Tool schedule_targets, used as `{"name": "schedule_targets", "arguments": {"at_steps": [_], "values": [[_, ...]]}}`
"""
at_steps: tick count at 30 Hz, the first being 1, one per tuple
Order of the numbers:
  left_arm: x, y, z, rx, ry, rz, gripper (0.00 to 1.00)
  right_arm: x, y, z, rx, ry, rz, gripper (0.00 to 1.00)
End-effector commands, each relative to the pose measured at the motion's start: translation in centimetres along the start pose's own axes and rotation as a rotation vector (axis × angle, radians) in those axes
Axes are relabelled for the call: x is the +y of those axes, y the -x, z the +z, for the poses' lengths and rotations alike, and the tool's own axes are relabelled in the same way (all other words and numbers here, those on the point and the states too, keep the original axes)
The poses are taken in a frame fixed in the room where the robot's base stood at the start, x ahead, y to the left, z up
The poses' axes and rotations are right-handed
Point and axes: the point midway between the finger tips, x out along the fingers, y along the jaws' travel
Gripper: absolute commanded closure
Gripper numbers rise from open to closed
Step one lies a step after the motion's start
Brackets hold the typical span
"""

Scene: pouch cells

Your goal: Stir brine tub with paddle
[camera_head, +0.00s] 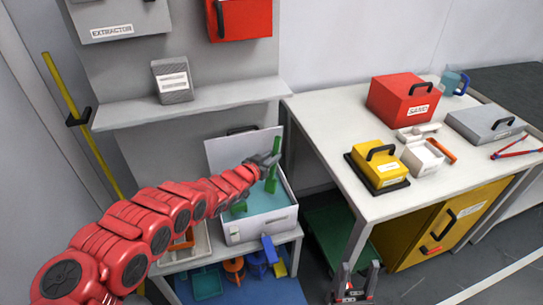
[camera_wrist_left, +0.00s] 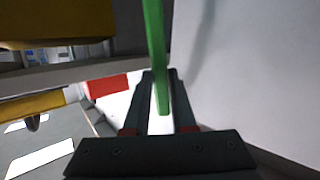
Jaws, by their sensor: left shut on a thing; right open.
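The white brine tub (camera_head: 262,227) stands on the low grey shelf, its lid raised at the back and teal liquid (camera_head: 268,200) inside. The green paddle (camera_head: 276,146) stands roughly upright over the tub, its lower part reaching toward the liquid. My left gripper (camera_head: 268,160) is shut on the paddle's shaft above the tub; the green shaft (camera_wrist_left: 154,45) also shows between the fingers in the left wrist view. Another green piece shows low in the tub near my arm; I cannot tell whether it belongs to the paddle. My right gripper (camera_head: 355,287) is open and empty at the bottom.
A white table (camera_head: 330,130) at right holds a red box (camera_head: 402,100), a yellow box (camera_head: 378,165), a grey case (camera_head: 485,123) and small items. A grey shelf (camera_head: 200,102) hangs behind the tub. Blue and orange tools (camera_head: 262,262) lie below it.

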Motion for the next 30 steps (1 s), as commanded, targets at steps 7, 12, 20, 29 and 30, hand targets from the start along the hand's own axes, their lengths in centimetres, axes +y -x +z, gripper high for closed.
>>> {"name": "schedule_targets", "arguments": {"at_steps": [7, 12, 20, 29, 30], "values": [[0.1, -0.9, 3.2, -0.001, 0.001, 0.001, 1.00, -0.1, 2.5, 0.4, 0.000, 0.000, 0.000, 0.49], [0.1, -1.4, 5.0, -0.002, 0.001, 0.001, 1.00, -0.2, 4.0, 0.7, 0.000, 0.000, 0.000, 0.49], [0.1, -2.1, 7.6, -0.001, 0.001, 0.001, 1.00, -0.3, 6.0, 1.0, 0.000, 0.000, 0.000, 0.49], [0.0, -2.4, 8.4, 0.000, 0.000, 0.001, 1.00, -0.3, 6.7, 1.1, 0.000, 0.000, 0.000, 0.49], [0.0, -2.4, 8.4, 0.000, 0.000, 0.001, 1.00, -0.3, 6.7, 1.1, 0.000, 0.000, 0.000, 0.49]]}}
